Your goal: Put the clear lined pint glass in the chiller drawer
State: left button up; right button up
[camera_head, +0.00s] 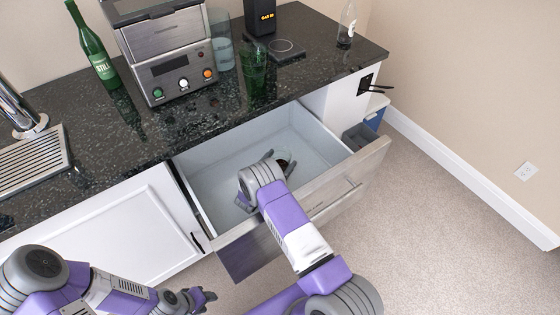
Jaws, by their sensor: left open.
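The chiller drawer (328,142) is pulled open under the counter, its pale interior facing up. My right gripper (262,176) is down inside it, seen from above and behind. My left gripper (205,297) is open and empty, low in front of the cabinet.
On the dark counter (190,128) stand a green bottle (95,47), a steel machine (170,62), a green glass (254,68), a black device (260,17) and a clear bottle (346,25). A drip tray (33,162) is at left. Carpet to the right is clear.

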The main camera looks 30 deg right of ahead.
jog(key=shift+r, duration=0.1)
jog(key=shift+s+a, duration=0.1)
jog(key=shift+a, duration=0.2)
jog(key=p, duration=0.2)
send_near(286, 148)
jog(key=a+f, duration=0.1)
jog(key=s+f, duration=0.1)
jog(key=f, duration=0.1)
jog(key=shift+a, duration=0.35)
jog(key=b+x, duration=0.2)
jog(key=x, duration=0.5)
jog(key=r, duration=0.1)
jog(key=r+p, duration=0.1)
jog(key=r, duration=0.1)
jog(key=shift+w+d+r, duration=0.15)
jog(key=shift+d, duration=0.1)
jog(key=shift+r+p, duration=0.4)
jog(key=shift+r, duration=0.3)
jog(key=shift+f, duration=0.1)
